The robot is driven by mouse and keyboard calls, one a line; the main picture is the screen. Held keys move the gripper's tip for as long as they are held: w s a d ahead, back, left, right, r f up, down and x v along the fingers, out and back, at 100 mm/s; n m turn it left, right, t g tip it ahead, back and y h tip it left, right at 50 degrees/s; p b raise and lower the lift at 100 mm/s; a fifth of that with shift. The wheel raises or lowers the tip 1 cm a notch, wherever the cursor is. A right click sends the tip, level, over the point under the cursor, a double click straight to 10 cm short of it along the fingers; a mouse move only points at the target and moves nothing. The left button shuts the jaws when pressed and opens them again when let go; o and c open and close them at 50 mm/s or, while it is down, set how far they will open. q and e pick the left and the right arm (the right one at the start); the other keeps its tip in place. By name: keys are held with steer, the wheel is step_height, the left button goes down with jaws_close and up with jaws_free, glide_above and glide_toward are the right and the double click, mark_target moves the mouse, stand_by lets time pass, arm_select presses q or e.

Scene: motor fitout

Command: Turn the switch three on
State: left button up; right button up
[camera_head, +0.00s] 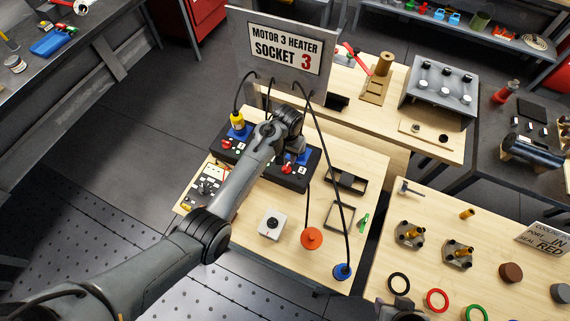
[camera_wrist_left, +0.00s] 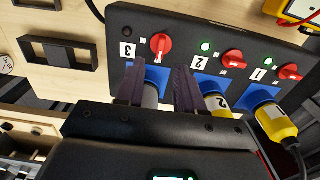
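The black socket panel (camera_head: 262,164) lies on the wooden table. In the left wrist view, the red switch three (camera_wrist_left: 162,46) is beside the "3" label, with its handle roughly across the panel's length. The indicator near it (camera_wrist_left: 126,30) is dark. A grey plug (camera_wrist_left: 150,97) stands in the blue socket three (camera_wrist_left: 158,74). My left gripper (camera_wrist_left: 160,82) is at this socket, its two dark fingers apart on either side of the plug, with blue showing in a gap beside it. In the head view my left gripper (camera_head: 297,150) is over the panel's right end.
Red switch two (camera_wrist_left: 233,58) and red switch one (camera_wrist_left: 290,72) have lit green indicators and yellow plugs. A "Motor 3 heater socket 3" sign (camera_head: 285,50) stands behind. Black cables hang across the table. A grey button box (camera_head: 272,223) is in front.

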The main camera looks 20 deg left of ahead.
mark_target(287, 166)
arm_select(q)
step_height(287, 166, down, 7)
steer(key=shift+a+r+b, duration=0.1)
steer(key=shift+b, duration=0.25)
steer(key=shift+c, duration=0.4)
jaws_close()
